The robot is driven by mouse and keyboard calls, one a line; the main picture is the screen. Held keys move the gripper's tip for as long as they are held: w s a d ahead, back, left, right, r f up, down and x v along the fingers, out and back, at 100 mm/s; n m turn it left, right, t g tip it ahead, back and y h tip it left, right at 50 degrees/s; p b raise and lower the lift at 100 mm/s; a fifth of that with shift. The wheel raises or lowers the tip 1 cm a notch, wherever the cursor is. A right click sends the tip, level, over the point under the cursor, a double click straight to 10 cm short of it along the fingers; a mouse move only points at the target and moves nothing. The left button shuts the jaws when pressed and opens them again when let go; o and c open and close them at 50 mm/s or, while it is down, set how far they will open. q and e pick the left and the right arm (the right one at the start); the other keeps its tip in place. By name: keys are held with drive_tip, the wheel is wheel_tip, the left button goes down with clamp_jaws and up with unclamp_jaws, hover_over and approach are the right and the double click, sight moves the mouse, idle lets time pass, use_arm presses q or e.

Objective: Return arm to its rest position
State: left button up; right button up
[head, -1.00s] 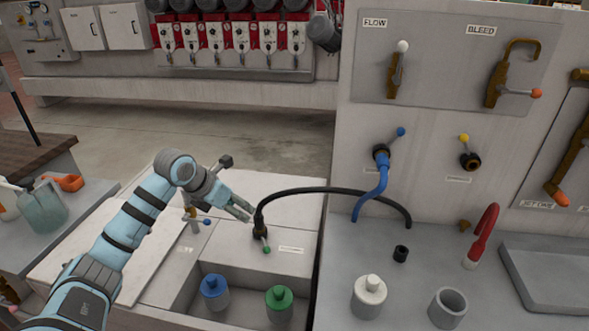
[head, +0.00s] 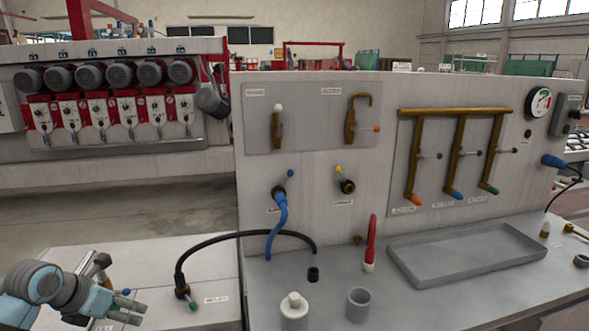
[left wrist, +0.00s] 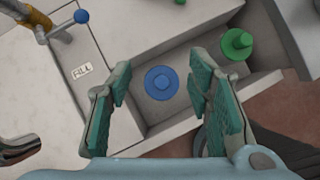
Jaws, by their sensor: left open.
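My left arm comes in at the lower left of the head view. Its left gripper (head: 138,312) is above the white bench top (head: 150,262), left of the green-handled valve (head: 187,298). In the left wrist view the gripper (left wrist: 161,70) is open, with its two teal-padded fingers apart and nothing held. The blue bottle top (left wrist: 161,83) shows between the fingers from above, down in a recess. A green bottle top (left wrist: 237,44) stands right of it. My right arm is not in view.
A black hose (head: 240,234) arches from the green-handled valve to the grey counter (head: 335,270). A white bottle (head: 294,310), a grey cup (head: 359,304) and a shallow tray (head: 415,273) stand on that counter. A blue-knobbed valve (left wrist: 81,17) is close to the gripper.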

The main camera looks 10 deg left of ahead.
use_arm(q)
drive_tip(key=w+d+r+t+h, duration=0.15)
drive_tip(key=d+h, duration=0.25)
drive_tip(key=d, duration=0.4)
drive_tip(key=d+r+t+h, duration=0.2)
drive_tip(key=d+h, duration=0.1)
drive_tip(key=d, duration=0.4)
drive_tip(key=s+d+r+n+t+h, duration=0.2)
drive_tip(key=s+d+r+n+t, duration=0.15)
drive_tip(key=r+n+t, duration=0.55)
drive_tip(key=s+a+f+n+g+y, duration=0.4)
drive_tip(key=f+n+y, duration=0.4)
drive_tip(key=n, duration=0.4)
drive_tip(key=s+a+f+n+g+y, duration=0.1)
drive_tip(key=s+a+f+n+y, duration=0.3)
drive_tip(key=a+f+n+y, duration=0.55)
drive_tip(key=s+d+f+n+g+h, duration=0.3)
drive_tip(key=s+d+f+g, duration=0.2)
drive_tip(key=s+d+f, duration=0.3)
drive_tip(key=s+d+f+n+g+h, duration=0.3)
drive_tip(key=s+d+f+g+h, duration=0.15)
drive_tip(key=s, duration=0.55)
drive_tip(key=s+a+f+g, duration=0.1)
drive_tip(key=s+f+g, duration=0.2)
drive_tip(key=f, duration=1.9)
drive_tip(key=s+f, duration=1.1)
drive_tip(key=s, duration=0.2)
drive_tip(key=shift+s+a+n+g+y, duration=0.25)
drive_tip(key=shift+a+n+g+y, duration=0.05)
drive_tip(key=shift+n+y, duration=0.1)
